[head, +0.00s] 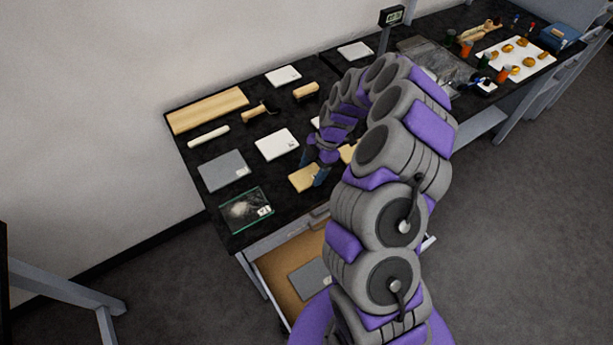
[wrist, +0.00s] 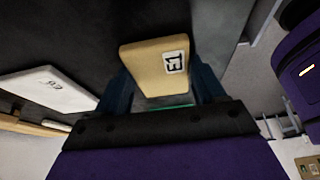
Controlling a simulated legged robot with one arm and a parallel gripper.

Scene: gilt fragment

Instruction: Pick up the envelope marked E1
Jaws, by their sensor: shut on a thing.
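The tan envelope (wrist: 150,65) marked E1 is between the two dark blue fingers of my gripper (wrist: 161,74) in the wrist view. Its white label with black print faces the camera. My gripper is shut on it. In the head view the envelope (head: 302,178) shows as a tan rectangle at my gripper (head: 314,165), over the front part of the black bench top. The fingers hide part of it there. I cannot tell whether it is clear of the bench.
A white packet (wrist: 50,90) with a printed label lies left of my gripper. On the bench are a grey slab (head: 223,170), a glass tray (head: 245,210) and a wooden board (head: 208,109). An open drawer (head: 285,258) juts out below the front edge.

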